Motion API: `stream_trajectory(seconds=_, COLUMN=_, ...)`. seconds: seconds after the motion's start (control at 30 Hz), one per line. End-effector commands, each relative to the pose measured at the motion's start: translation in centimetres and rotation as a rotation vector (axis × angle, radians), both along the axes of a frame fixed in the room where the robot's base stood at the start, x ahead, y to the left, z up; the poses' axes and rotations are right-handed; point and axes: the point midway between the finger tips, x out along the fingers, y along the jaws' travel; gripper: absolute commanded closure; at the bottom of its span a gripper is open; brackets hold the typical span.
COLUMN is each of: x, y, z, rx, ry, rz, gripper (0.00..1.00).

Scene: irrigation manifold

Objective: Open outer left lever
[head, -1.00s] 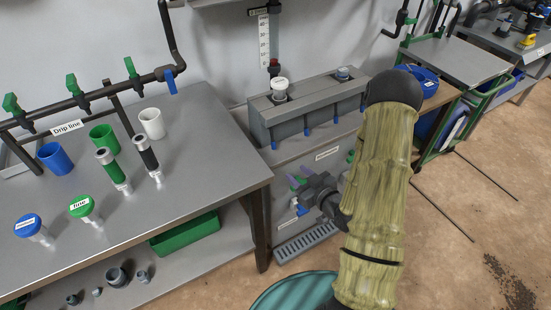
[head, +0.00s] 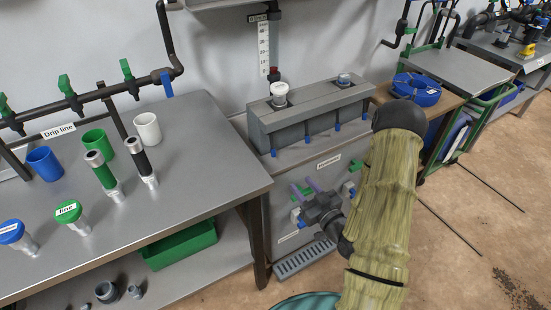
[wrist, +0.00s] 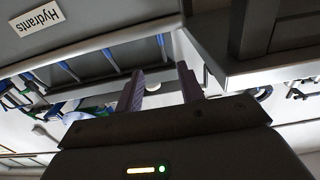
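My gripper (head: 306,186) is in front of the cabinet labelled Hydrants (head: 328,163). Its two purple fingers are apart with nothing between them; they also show apart in the wrist view (wrist: 160,78). Green and blue fittings show on the cabinet front, a green one (head: 356,165) right of the gripper and others partly hidden behind it. Above, a grey block (head: 320,112) has a row of small blue levers (head: 273,152) along its front. On the left, the Drip line pipe carries green levers (head: 64,85) and a blue lever (head: 166,84) at its right end. I cannot tell which lever is the outer left one.
A grey table (head: 215,150) at left holds cups, two cylinders and labelled caps. A green bin (head: 180,245) is on its lower shelf. A floor grate (head: 303,258) lies below the cabinet. Floor at right is mostly clear.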

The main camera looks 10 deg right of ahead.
Motion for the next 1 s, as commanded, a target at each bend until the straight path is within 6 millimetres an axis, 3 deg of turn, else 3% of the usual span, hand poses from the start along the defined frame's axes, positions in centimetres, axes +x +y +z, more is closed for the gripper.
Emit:
stream_trajectory(seconds=0.37, x=1.7, y=0.7, z=-0.4, rx=0.000, ry=-0.003, rz=-0.001, gripper=0.62)
stream_trajectory(seconds=1.0, x=12.6, y=4.3, z=0.1, rx=0.001, ry=-0.003, rz=-0.001, gripper=0.62)
